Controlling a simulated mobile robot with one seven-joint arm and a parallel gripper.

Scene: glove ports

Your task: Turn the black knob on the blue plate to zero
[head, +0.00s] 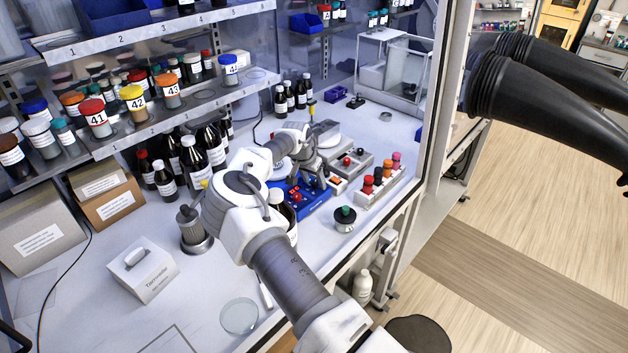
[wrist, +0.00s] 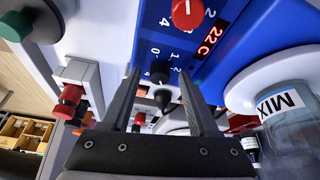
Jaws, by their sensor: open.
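The blue plate (wrist: 235,35) fills the upper middle of the wrist view, with white scale digits and a red lit readout that seems to read 22 C. The black knob (wrist: 161,97) shows below these digits, between the fingers of my gripper (wrist: 158,73). The fingers are open, one on each side of the knob, with gaps visible. I cannot tell the knob's exact setting. In the head view the blue plate (head: 316,203) lies on the bench, partly hidden by my arm; my gripper (head: 318,182) is over it, and the black knob cannot be made out there.
A red knob (wrist: 187,12) sits on the same plate above the black one. A jar labelled MIX (wrist: 290,115) stands close at the right.

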